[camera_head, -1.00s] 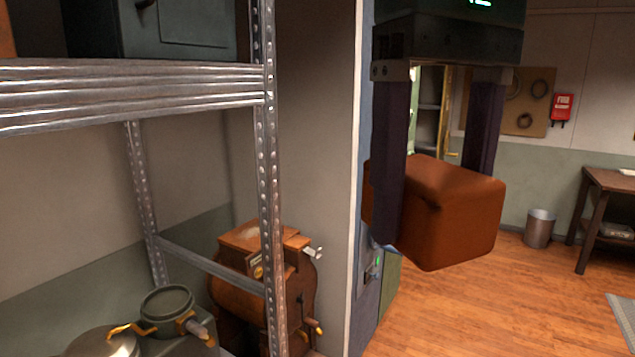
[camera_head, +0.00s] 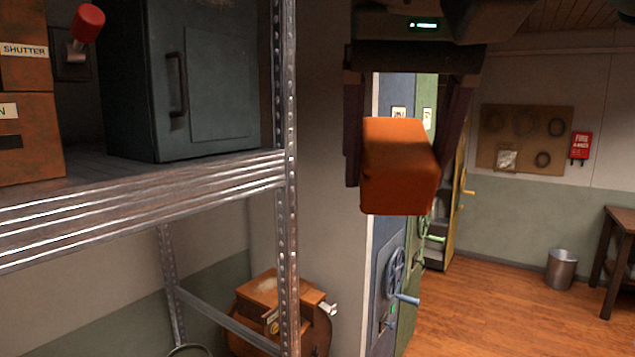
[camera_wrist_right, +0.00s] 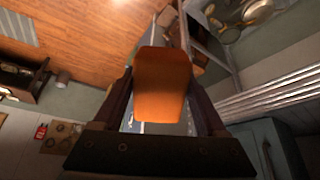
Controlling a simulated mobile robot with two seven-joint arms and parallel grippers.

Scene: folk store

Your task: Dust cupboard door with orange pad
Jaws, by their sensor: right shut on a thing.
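The orange pad (camera_head: 398,165) is a rounded block held between the two dark fingers of my right gripper (camera_head: 402,160). It hangs in the air to the right of the metal shelf post, apart from the cupboard. In the right wrist view, the pad (camera_wrist_right: 162,85) sits between the fingers. The cupboard (camera_head: 190,80) is a dark grey-green box on the upper shelf. Its door, with a vertical handle (camera_head: 177,84) and a flat panel, faces front and is shut. Part of the cupboard also shows in the right wrist view (camera_wrist_right: 270,145). My left gripper is out of view.
The shelf's metal post (camera_head: 287,200) stands between the cupboard and my right gripper. A red-knobbed lever (camera_head: 87,25) and orange boxes (camera_head: 30,135) are left of the cupboard. Blue and green cabinets with a handwheel (camera_head: 396,272) stand behind the pad.

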